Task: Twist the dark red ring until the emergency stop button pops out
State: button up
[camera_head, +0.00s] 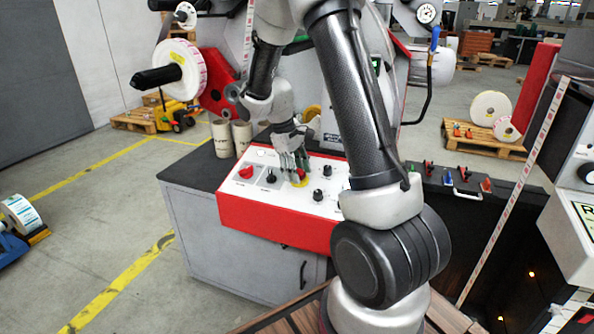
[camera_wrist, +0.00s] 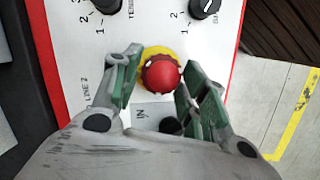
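The emergency stop button is a red, round head (camera_wrist: 161,75) on a yellow collar (camera_wrist: 153,53) on the white control panel. In the wrist view it sits between the tips of my gripper (camera_wrist: 158,85). The green-padded fingers stand apart on either side, with a visible gap to the button. A separate dark red ring cannot be told apart from the head. In the head view, the button (camera_head: 300,175) shows partly below my gripper (camera_head: 294,160), which reaches down to the panel from above.
The white panel (camera_head: 262,192) has a red front edge. It carries a red switch (camera_head: 246,172) and black knobs, one (camera_head: 271,176) left of the button and another (camera_head: 318,195) to its right. Two cardboard cores (camera_head: 222,138) stand behind its left end.

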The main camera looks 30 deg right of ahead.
jog(key=shift+o, duration=0.9)
jog(key=shift+r, duration=0.15)
jog(key=w+a, duration=0.2)
jog(key=a, duration=0.1)
jog(key=w+a, duration=0.2)
jog(key=a, duration=0.2)
jog(key=w+a, duration=0.2)
jog(key=a, duration=0.1)
jog(key=shift+a+r, duration=0.4)
jog(key=shift+s, duration=0.15)
